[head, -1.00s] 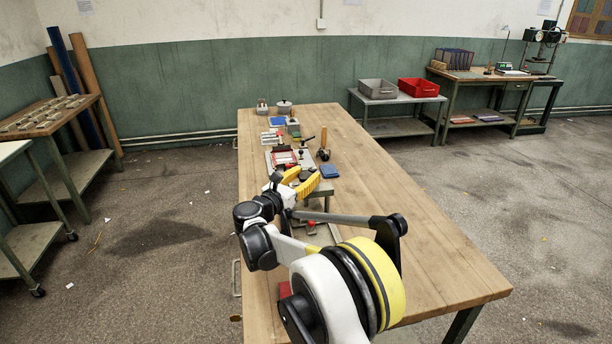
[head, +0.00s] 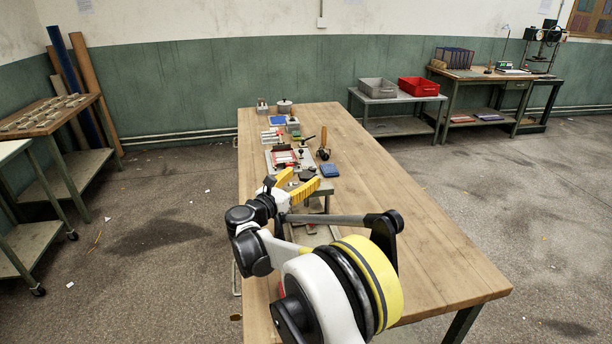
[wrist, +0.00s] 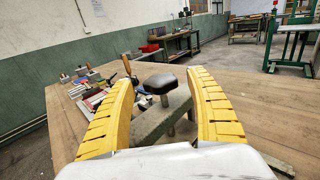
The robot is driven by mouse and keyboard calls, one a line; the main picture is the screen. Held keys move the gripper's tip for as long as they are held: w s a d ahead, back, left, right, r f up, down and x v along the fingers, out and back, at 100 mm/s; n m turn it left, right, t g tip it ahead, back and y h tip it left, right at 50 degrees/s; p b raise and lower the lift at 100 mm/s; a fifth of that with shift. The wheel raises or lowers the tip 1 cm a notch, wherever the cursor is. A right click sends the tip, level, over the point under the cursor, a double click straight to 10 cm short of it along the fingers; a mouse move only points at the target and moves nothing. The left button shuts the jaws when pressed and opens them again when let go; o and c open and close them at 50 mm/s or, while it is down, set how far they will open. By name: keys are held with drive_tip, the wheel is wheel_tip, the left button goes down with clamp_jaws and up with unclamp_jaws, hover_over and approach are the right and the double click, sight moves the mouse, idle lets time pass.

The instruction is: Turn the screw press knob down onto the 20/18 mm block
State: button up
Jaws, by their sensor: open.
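The screw press knob (wrist: 159,84) is black with a broad, rounded top, and stands on the grey press frame (wrist: 160,122) in the wrist view. My gripper (wrist: 167,82) is open, with one ribbed yellow finger at each side of the picture. The knob shows between the fingers, with a gap on both sides. I cannot tell its exact distance from the fingertips. In the head view my gripper (head: 299,180) is over the bench at the press, which it and my arm partly cover. I cannot make out the 20/18 mm block in either view.
The bench's right side is clear.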

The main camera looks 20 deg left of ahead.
drive_tip(key=v, duration=0.9)
drive_tip(key=shift+s, duration=0.3)
drive_tip(key=w+d+r+m+g+h, duration=0.1)
drive_tip(key=w+d+r+m+g, duration=0.15)
drive_tip(key=d, duration=0.65)
drive_tip(key=w+d+r+m+g, duration=0.1)
drive_tip(key=d+r+m, duration=0.25)
drive_tip(key=d, duration=0.45)
drive_tip(key=s+d+r+m+g, duration=0.15)
drive_tip(key=d+m, duration=0.25)
drive_tip(key=d, duration=0.4)
drive_tip(key=s+d+m+g, duration=0.2)
drive_tip(key=s+d+m, duration=0.15)
drive_tip(key=d, duration=0.45)
drive_tip(key=s+d+f+m+g+y, duration=0.1)
drive_tip(key=s+d+m+g+y, duration=0.2)
drive_tip(key=s+d+m, duration=1)
drive_tip(key=s+d+f+m+y, duration=0.1)
drive_tip(key=s+d+f+m, duration=0.1)
drive_tip(key=s, duration=0.5)
drive_tip(key=s+d+f+m+y, duration=0.1)
drive_tip(key=s+d+f+m, duration=0.1)
drive_tip(key=s, duration=0.5)
drive_tip(key=f+m, duration=0.1)
drive_tip(key=m, duration=0.1)
drive_tip(key=shift+s+m, duration=0.3)
drive_tip(key=shift+m, duration=0.05)
